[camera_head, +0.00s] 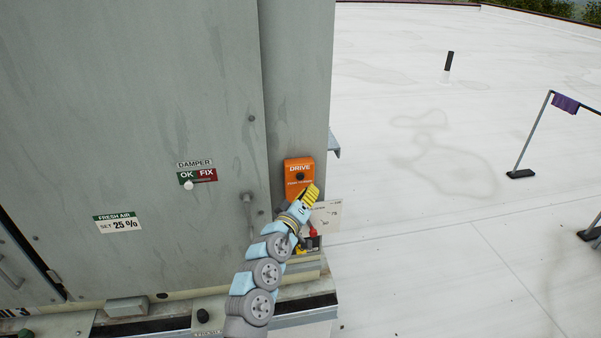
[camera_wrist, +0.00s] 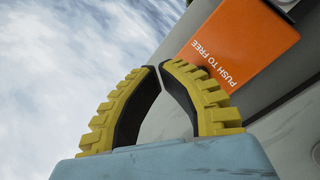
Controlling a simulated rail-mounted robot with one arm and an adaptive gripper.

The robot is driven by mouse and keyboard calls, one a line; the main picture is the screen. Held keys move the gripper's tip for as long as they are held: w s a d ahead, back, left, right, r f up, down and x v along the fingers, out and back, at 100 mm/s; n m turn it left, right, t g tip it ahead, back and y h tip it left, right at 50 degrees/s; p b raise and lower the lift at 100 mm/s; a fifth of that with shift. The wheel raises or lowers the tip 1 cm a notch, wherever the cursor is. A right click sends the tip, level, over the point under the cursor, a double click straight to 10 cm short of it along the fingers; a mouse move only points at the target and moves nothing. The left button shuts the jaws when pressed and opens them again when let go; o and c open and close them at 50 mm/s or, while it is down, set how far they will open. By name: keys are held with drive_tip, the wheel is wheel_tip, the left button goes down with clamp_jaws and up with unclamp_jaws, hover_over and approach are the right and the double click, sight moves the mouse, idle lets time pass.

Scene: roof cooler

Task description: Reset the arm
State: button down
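My gripper (camera_head: 312,192) has yellow ribbed fingers and is at the end of my blue-and-grey arm, in front of the grey cooler unit. In the wrist view its two fingertips (camera_wrist: 158,67) meet or nearly meet, with nothing visible between them. An orange box (camera_head: 299,171) marked DRIVE, with a dark round knob, is on the unit just above and behind the fingers. In the wrist view the orange panel (camera_wrist: 228,55) reads PUSH TO FREE. I cannot tell whether the fingers touch it.
The unit's door carries a DAMPER OK/FIX plate (camera_head: 197,176) and a FRESH AIR 25 % label (camera_head: 117,222). A pale tag (camera_head: 327,215) and a red-topped part (camera_head: 312,232) are beside my gripper. Open white roof lies right, with a rail holding a purple cloth (camera_head: 565,103).

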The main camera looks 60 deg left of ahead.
drive_tip(key=shift+s+d+r+p, duration=0.1)
drive_tip(key=shift+d+p, duration=0.1)
drive_tip(key=shift+d, duration=0.2)
drive_tip(key=shift+s+d+p, duration=0.1)
drive_tip(key=shift+d+p, duration=0.05)
drive_tip(key=shift+d, duration=0.2)
